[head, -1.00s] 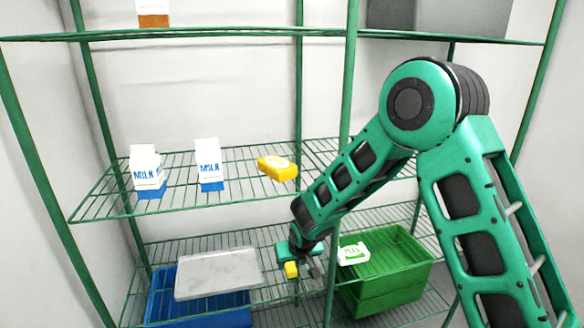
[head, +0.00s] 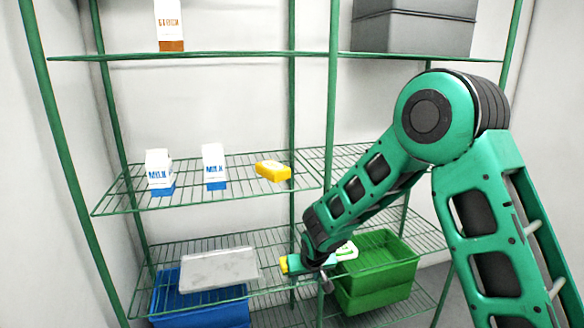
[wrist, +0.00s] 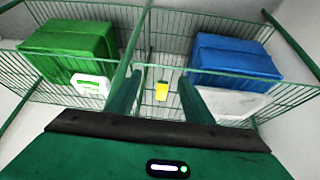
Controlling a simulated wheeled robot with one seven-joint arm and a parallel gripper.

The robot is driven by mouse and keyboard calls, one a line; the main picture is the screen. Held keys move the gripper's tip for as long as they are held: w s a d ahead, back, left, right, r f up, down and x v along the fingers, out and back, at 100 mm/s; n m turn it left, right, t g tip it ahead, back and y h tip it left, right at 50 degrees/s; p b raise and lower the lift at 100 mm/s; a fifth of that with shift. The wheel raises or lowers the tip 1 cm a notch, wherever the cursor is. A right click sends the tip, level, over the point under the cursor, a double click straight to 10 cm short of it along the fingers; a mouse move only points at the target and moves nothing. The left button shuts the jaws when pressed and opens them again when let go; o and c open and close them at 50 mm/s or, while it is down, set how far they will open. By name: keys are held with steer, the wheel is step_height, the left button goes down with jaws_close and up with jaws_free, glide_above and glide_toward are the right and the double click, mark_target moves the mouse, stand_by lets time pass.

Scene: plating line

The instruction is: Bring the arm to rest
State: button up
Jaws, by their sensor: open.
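My arm reaches from the right of the head view toward the shelving. My gripper (head: 312,269) is in front of the lower shelf, left of the green bin. In the wrist view its two fingers (wrist: 160,88) are apart with nothing gripped between them. In the head view a yellow piece (head: 284,264) shows at the gripper's left end. I cannot tell how far it is from the fingers.
A wire rack holds two milk cartons (head: 159,172) (head: 214,167) and a yellow pack (head: 273,171) on its middle shelf. Below are a blue bin (head: 200,308) with a grey lid (head: 219,270) over it and a green bin (head: 376,285). A white pack (head: 347,250) is partly hidden by my gripper.

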steer(key=s+d+r+m+g+h, duration=0.1)
steer(key=s+d+r, duration=0.35)
steer(key=d, duration=0.45)
steer(key=s+d+r+m+g+h, duration=0.15)
steer(key=s+d+r, duration=0.3)
steer(key=d, duration=0.45)
steer(key=s+d+r+m, duration=0.2)
steer(key=s+d+r, duration=0.25)
steer(key=d, duration=0.45)
steer(key=s+d+r+m+g, duration=0.1)
steer(key=s+d+r, duration=0.1)
steer(key=s, duration=0.7)
steer(key=s+d+r+m+g+y, duration=0.1)
steer(key=s+d, duration=0.3)
steer(key=s, duration=0.5)
steer(key=s+d+r+m+g, duration=0.1)
steer(key=s+d+r+m, duration=0.1)
steer(key=s, duration=0.7)
steer(key=shift+s+d+r+y, duration=0.35)
steer(key=shift+s+d+r, duration=0.1)
steer(key=shift+d, duration=0.25)
steer(key=shift+m, duration=0.25)
